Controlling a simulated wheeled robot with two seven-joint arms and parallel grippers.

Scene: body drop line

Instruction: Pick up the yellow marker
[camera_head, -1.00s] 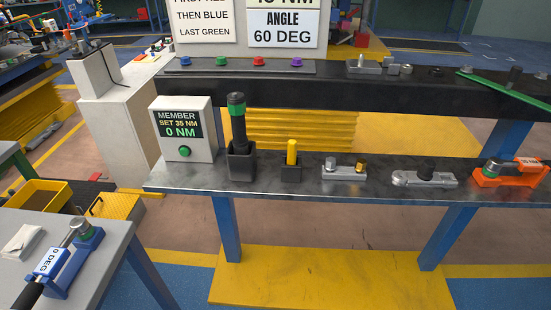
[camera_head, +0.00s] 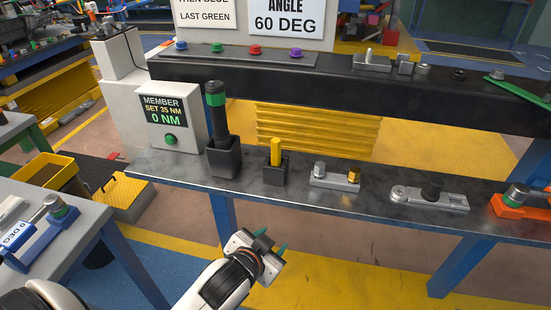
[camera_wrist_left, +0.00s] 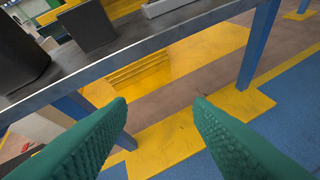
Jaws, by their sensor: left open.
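The yellow marker (camera_head: 276,151) stands upright in a small black holder (camera_head: 273,174) on the dark metal bench. My left gripper (camera_head: 270,245) is in front of the bench's front edge, below and apart from the marker. It is open and empty; its green fingers show wide apart in the left wrist view (camera_wrist_left: 165,125). That view also shows black holders on the bench at upper left, but I cannot see the marker there. My right gripper is not in view.
A black and green tool (camera_head: 216,115) stands in a larger black holder (camera_head: 223,158) left of the marker. A metal block with bolts (camera_head: 334,179) sits to its right. The bench edge (camera_head: 320,208) lies between my left gripper and the marker. A display box (camera_head: 168,125) stands at left.

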